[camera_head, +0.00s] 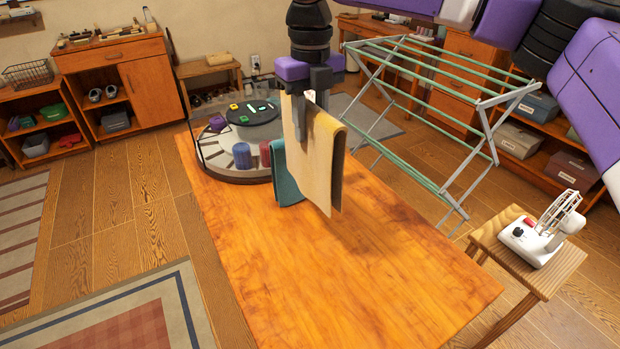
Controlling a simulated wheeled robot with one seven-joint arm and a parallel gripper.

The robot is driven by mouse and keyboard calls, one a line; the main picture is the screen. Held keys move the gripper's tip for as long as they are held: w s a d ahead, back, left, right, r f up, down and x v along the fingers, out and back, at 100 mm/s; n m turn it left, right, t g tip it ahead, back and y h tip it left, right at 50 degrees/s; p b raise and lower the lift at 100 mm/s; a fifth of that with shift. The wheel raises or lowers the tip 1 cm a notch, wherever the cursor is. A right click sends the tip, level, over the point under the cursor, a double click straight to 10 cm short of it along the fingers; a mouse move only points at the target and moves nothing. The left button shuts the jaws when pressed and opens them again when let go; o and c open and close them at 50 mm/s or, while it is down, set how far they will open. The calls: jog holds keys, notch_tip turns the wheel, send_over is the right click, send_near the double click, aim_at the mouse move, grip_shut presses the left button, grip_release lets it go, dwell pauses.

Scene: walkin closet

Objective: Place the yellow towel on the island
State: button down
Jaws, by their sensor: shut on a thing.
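The yellow towel (321,160) hangs folded over from my gripper (308,108), which is shut on its upper part. The towel is above the wooden island (300,280), over its far half; whether its lower edge touches the top I cannot tell. A teal cloth (289,178) shows behind and to the left of the towel, partly hidden by it; whether it lies on the island or hangs I cannot tell. The fingertips are partly hidden by the towel.
A round clear-walled tray (243,180) with small items stands at the island's far left. The island's near half is bare. A drying rack (440,90) stands behind on the right. A small stool (530,270) with a white fan (545,235) is at the right.

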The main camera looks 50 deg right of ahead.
notch_tip(320, 180, down, 14)
jog(key=shift+p, duration=0.4)
jog(key=shift+r, duration=0.1)
jog(key=c, duration=1.1)
grip_release()
jog(key=shift+o, duration=0.2)
notch_tip(320, 180, up, 12)
jog(key=shift+b, duration=0.35)
